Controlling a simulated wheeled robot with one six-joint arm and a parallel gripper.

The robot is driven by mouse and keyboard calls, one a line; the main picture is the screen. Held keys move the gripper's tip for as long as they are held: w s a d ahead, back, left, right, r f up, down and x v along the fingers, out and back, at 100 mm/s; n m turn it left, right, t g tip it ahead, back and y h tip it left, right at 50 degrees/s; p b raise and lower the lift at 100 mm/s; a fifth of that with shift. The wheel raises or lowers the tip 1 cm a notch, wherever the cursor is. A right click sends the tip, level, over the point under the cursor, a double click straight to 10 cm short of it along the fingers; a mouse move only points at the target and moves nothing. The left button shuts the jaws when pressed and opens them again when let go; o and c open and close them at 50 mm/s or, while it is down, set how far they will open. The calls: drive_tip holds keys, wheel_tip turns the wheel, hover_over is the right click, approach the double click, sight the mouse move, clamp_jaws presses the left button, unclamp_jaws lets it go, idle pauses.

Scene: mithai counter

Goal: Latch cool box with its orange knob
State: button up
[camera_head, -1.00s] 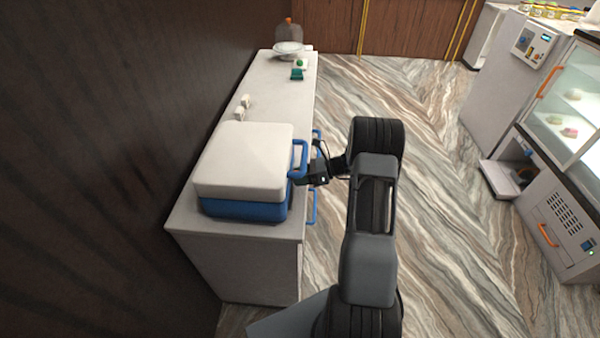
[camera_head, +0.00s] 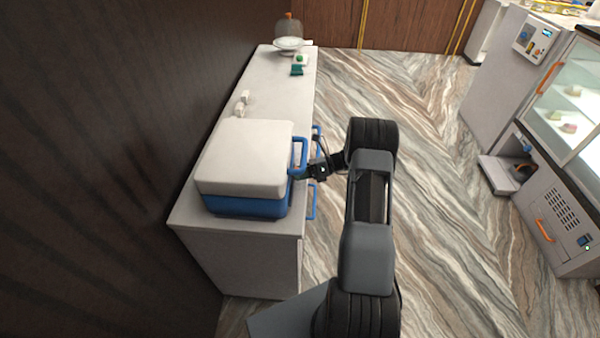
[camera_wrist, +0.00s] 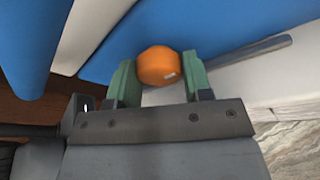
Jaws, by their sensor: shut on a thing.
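The cool box (camera_head: 243,160) stands on the near end of the white counter, with a white lid resting over its blue body (camera_head: 235,204). A blue handle (camera_head: 299,156) sticks out from its right side. My gripper (camera_head: 306,173) is at that right side, just below the handle. In the wrist view, the orange knob (camera_wrist: 159,66) sits between the two green fingertips of my gripper (camera_wrist: 160,80), which are shut on it. Blue and white surfaces of the box lie just behind the knob. In the head view the knob is hidden.
The counter (camera_head: 275,95) carries small white blocks (camera_head: 242,101), a green item (camera_head: 297,71) and a domed stand (camera_head: 289,42) farther back. Blue handles (camera_head: 312,202) stick out from the counter's right side. A glass display case (camera_head: 570,105) stands at the far right; marble floor between is clear.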

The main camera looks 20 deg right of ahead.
drive_tip(key=o, duration=0.9)
drive_tip(key=b+v, duration=0.3)
drive_tip(key=v, duration=1)
drive_tip(key=shift+d+r, duration=0.15)
drive_tip(key=shift+d, duration=0.25)
